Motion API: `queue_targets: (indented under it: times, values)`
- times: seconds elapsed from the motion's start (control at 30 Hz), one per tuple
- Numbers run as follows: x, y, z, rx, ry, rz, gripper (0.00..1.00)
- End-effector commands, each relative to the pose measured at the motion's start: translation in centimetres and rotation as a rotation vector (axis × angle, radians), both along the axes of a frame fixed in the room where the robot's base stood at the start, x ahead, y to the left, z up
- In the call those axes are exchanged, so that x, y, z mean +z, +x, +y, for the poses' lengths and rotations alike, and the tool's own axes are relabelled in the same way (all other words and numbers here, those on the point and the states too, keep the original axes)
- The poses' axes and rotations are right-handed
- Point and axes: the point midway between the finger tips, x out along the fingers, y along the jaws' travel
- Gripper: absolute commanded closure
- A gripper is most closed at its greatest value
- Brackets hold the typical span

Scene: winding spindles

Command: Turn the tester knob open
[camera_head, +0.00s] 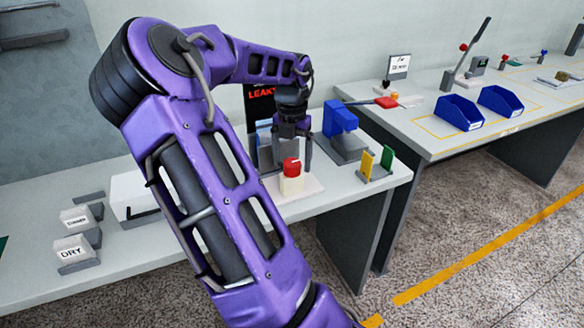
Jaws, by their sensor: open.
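The tester knob (292,166) is red with a pale mark on its top. It sits on a cream block (291,184) on a pale base plate (311,187) near the front edge of the table. My gripper (293,152) points down from above, right over the knob. Its dark fingers are apart, one showing to the right of the knob; the other is hard to make out. I cannot tell whether the fingers touch the knob. A dark screen with red letters reading "LEAK" (260,95) stands behind, partly hidden by my arm.
A blue and grey device (341,120) stands right of the knob, with yellow (367,163) and green (386,158) upright plates close by. Labelled blocks, one reading "DRY" (71,253), lie at left. A second table with blue bins (459,112) stands at right.

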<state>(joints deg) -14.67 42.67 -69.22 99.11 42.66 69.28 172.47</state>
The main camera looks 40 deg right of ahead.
Motion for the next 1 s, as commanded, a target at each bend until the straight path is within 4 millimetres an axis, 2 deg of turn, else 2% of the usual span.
queue_targets:
  times: [0.13,0.43,0.9,1.0]
  values:
    - [-1.09,-0.02,-0.02,-0.001,0.000,0.000,0.13]
    - [-1.20,-0.02,-0.01,0.000,0.000,0.000,0.13]
    - [-1.18,-0.01,0.00,0.000,0.000,0.000,0.98]
    - [-1.15,-0.01,-0.01,0.002,0.000,0.000,0.99]
